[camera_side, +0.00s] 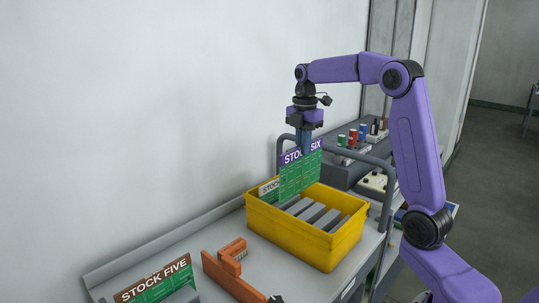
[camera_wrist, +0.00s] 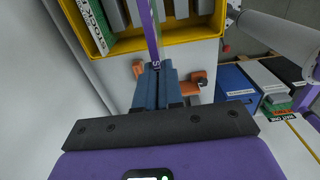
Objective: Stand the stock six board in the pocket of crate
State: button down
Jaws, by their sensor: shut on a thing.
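The stock six board (camera_side: 300,177) is a green circuit board with a purple label strip along its top. My gripper (camera_side: 304,144) is shut on its top edge and holds it upright over the yellow crate (camera_side: 305,243). In the wrist view the board (camera_wrist: 150,28) shows nearly edge-on, beyond the blue fingers (camera_wrist: 156,68). Grey dividers (camera_side: 312,212) form the crate's slots. Whether the board's lower edge is above or inside a slot I cannot tell. Another board labelled STOCK (camera_side: 268,187) stands at the crate's left end, partly hidden behind stock six.
The stock five board (camera_side: 155,283) stands at the bench's near left. An orange clamp-like tool (camera_side: 228,270) lies between it and the crate. A grey rail (camera_side: 372,160) and a shelf with small coloured items (camera_side: 353,138) are behind the crate.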

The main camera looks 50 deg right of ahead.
jog(key=s+d, duration=0.3)
jog(key=d, duration=0.4)
jog(key=shift+a+f, duration=0.1)
jog(key=shift+f, duration=2.4)
notch_tip(320, 180, down, 12)
jog(key=shift+f, duration=0.1)
jog(key=c, duration=1.2)
grip_release()
